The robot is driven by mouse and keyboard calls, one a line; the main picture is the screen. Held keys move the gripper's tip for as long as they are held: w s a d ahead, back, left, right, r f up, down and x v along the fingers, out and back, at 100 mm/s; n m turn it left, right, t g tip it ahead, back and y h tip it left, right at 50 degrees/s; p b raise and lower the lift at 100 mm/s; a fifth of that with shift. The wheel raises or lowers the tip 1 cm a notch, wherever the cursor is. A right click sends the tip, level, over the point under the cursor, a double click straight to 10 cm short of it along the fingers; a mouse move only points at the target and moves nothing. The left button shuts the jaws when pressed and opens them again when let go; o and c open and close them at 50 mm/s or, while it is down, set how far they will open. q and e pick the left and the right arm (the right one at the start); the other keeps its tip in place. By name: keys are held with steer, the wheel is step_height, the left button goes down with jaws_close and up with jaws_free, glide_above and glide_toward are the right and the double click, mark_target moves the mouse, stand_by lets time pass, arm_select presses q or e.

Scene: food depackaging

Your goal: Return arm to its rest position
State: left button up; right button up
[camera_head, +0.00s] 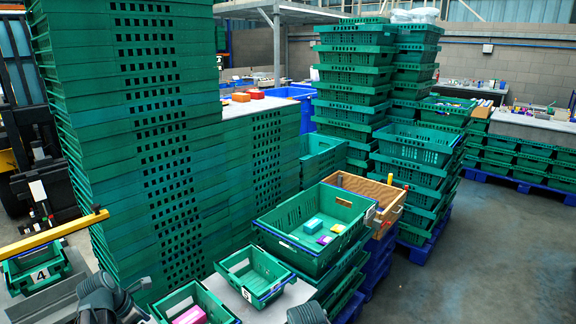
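A dark grey part of my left arm (103,296) shows at the bottom left, between the crate marked 4 and a small green crate holding a pink box. The rounded top of a dark part of my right arm (306,313) shows at the bottom edge, right of the middle. Neither gripper's fingers show. I see nothing held.
A small green crate (226,266) marked 5 looks empty. A larger green crate (277,222) holds a light blue box (313,225) and other small items. Tall green crate stacks (110,110) stand at left and behind. Open floor (480,260) lies at right.

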arm_select(q)
steer(key=s+d+f+m+g+y+b, duration=0.1)
steer(key=s+d+m, duration=0.3)
steer(key=d+m, duration=0.6)
steer(key=s+d+f+m+g+y+b, duration=0.1)
steer(key=s+d+f+m+b, duration=0.2)
steer(key=d+m, duration=0.7)
steer(key=s+d+f+m+g+y+b, duration=0.1)
steer(key=s+d+f+m, duration=0.3)
steer(key=d+m, duration=0.7)
steer(key=shift+s+d+g+y+b, duration=0.3)
steer(key=shift+s+d+y+b, duration=0.2)
steer(key=shift+s+d+b, duration=0.25)
arm_select(e)
step_height(320, 180, down, 7)
steer(key=shift+w+r, duration=0.15)
steer(key=shift+w, duration=0.2)
